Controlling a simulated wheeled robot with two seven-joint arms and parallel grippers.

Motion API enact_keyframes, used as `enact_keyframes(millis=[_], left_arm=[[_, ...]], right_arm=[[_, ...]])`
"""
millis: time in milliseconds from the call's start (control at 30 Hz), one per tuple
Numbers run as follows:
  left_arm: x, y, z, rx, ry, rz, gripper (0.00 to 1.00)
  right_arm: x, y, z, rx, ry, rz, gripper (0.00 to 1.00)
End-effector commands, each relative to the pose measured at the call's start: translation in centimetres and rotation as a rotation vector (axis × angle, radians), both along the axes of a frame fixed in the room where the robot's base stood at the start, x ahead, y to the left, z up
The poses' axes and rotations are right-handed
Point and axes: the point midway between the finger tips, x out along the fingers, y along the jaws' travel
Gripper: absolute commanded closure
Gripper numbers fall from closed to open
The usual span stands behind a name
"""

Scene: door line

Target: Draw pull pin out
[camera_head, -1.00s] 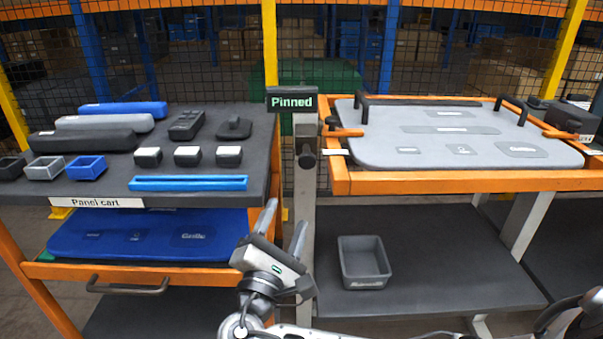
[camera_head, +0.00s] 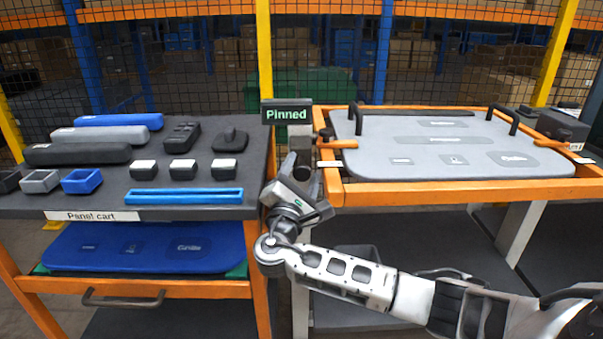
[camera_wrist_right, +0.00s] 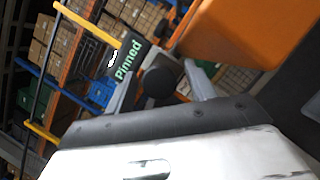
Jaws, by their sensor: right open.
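The pull pin shows as a round black knob (camera_wrist_right: 158,82) in the right wrist view, on the post under a black sign (camera_head: 287,113) that reads "Pinned" in green. My right gripper (camera_head: 300,172) is open in front of the post, just below the sign. In the right wrist view its two grey fingers stand on either side of the knob, with gaps showing. I cannot tell how deep the knob sits between them. In the head view the gripper mostly hides the knob. My left gripper is not in view.
An orange-framed table (camera_head: 470,190) with a grey panel (camera_head: 380,150) stands right of the post. Left is the panel cart (camera_head: 100,198) with blocks, small bins and a blue tray (camera_head: 184,196).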

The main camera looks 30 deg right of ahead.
Motion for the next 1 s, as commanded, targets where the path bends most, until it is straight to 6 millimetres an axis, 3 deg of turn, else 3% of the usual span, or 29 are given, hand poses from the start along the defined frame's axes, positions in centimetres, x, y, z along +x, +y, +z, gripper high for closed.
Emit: enact_keyframes(millis=[233, 400, 433, 567, 733, 1000], left_arm=[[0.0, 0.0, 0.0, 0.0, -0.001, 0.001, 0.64], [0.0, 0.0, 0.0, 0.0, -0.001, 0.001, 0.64], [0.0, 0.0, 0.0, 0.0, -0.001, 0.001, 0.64], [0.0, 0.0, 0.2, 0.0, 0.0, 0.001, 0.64], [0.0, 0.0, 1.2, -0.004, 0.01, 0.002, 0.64], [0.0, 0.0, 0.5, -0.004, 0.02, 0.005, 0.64]], right_arm=[[0.0, 0.0, 0.0, 0.0, 0.0, 0.0, 0.48], [0.0, 0.0, 0.0, 0.0, 0.0, 0.0, 0.95], [0.0, 0.0, 0.0, 0.0, 0.0, 0.0, 1.0], [-0.2, 0.2, 0.1, 0.0, 0.001, 0.0, 1.0], [-2.2, 1.4, 0.2, 0.001, 0.003, 0.001, 1.0], [-3.0, 1.8, -0.1, -0.001, 0.0, -0.001, 1.0]])
